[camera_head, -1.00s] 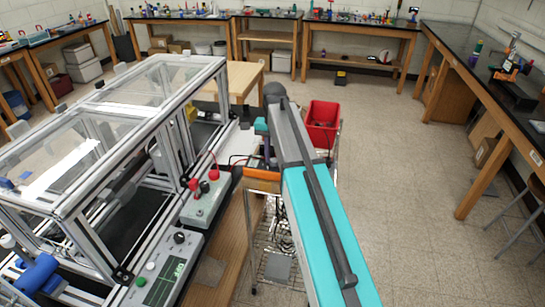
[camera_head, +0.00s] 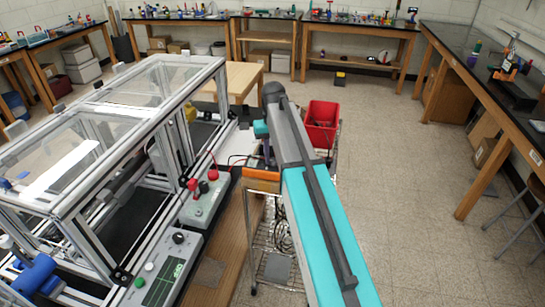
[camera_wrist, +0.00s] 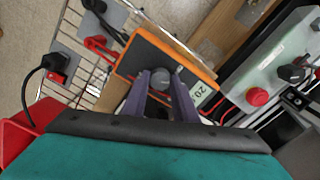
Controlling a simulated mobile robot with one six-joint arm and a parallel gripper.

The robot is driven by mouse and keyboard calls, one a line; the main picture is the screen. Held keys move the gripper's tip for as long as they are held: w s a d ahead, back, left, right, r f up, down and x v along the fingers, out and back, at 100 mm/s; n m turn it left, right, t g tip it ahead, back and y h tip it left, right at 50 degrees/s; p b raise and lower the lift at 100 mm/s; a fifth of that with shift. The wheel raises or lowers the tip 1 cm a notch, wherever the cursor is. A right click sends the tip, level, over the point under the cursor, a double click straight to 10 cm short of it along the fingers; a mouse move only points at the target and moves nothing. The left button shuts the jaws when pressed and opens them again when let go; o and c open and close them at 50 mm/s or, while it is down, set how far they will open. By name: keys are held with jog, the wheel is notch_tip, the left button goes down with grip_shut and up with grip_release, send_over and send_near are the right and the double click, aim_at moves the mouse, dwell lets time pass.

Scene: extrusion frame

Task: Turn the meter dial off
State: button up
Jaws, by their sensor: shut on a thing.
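The meter (camera_wrist: 192,57) is an orange-edged black multimeter that lies tilted in the wrist view. Its round grey dial (camera_wrist: 160,77) sits between the two purple fingers of my gripper (camera_wrist: 161,82), which is shut on it. A pale display (camera_wrist: 200,93) at its right end shows digits starting with "20". In the head view, the meter (camera_head: 262,174) shows as an orange edge beside the wire cart, partly behind my arm. My gripper's fingertips are mostly hidden there. The dial's pointer direction cannot be read clearly.
A grey control box (camera_head: 203,200) with red and black knobs stands left of the meter, beside the aluminium extrusion frame (camera_head: 150,110). A red bin (camera_head: 322,122) is behind my arm on the wire cart (camera_head: 272,230). Open floor lies to the right.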

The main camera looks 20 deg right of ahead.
aim_at(273, 160)
jog(key=n, duration=0.6)
jog(key=shift+a, duration=0.1)
jog(key=shift+n, duration=0.3)
jog(key=o, duration=1.1)
jog(key=shift+r, duration=0.15)
jog(key=shift+r+b, duration=2.1)
jog(key=shift+r, duration=4.7)
